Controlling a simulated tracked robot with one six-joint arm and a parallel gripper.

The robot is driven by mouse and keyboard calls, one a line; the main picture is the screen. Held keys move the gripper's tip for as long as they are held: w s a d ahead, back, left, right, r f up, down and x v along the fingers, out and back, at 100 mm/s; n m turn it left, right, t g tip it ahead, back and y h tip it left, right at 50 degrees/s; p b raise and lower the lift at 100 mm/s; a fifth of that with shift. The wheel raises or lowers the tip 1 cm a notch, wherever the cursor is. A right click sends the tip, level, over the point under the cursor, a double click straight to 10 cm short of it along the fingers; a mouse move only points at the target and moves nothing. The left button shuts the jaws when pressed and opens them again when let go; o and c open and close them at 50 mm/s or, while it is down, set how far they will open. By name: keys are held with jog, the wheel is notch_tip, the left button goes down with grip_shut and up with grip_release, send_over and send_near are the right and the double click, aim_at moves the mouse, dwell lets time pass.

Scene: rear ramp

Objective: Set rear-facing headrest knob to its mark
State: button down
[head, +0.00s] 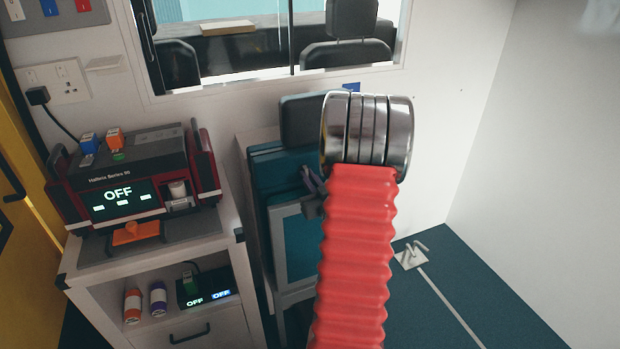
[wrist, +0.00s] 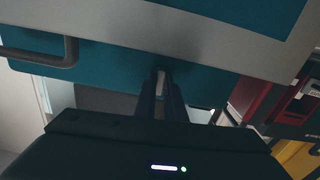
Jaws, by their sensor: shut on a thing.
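In the wrist view my gripper (wrist: 160,82) has its two dark fingers close together on a small pale piece (wrist: 160,75), which I take to be the headrest knob. Most of it is hidden between the fingers, and I cannot make out its mark or its setting. The teal seat panel (wrist: 105,72) with its grey frame (wrist: 215,40) lies just beyond the fingertips. In the head view the dark headrest (head: 301,122) tops the folded teal seat (head: 268,180) by the wall. My red ribbed arm covers the seat's right side, and my gripper is not clearly visible there.
A white cabinet (head: 165,268) with a red-and-black device (head: 130,190) reading OFF stands left of the seat. A grey handle (wrist: 45,52) is at the left in the wrist view. Open teal floor (head: 470,290) lies at the right, with a metal floor fitting (head: 411,258).

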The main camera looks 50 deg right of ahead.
jog(key=shift+d+r+m, duration=0.1)
jog(key=shift+r+m, duration=0.05)
jog(key=shift+m, duration=0.45)
jog(key=c, duration=1.8)
grip_release()
jog(key=shift+c, duration=0.2)
jog(key=shift+s, duration=0.15)
jog(key=v, duration=1.3)
jog(key=shift+s+a, duration=0.15)
jog(key=shift+a, duration=0.1)
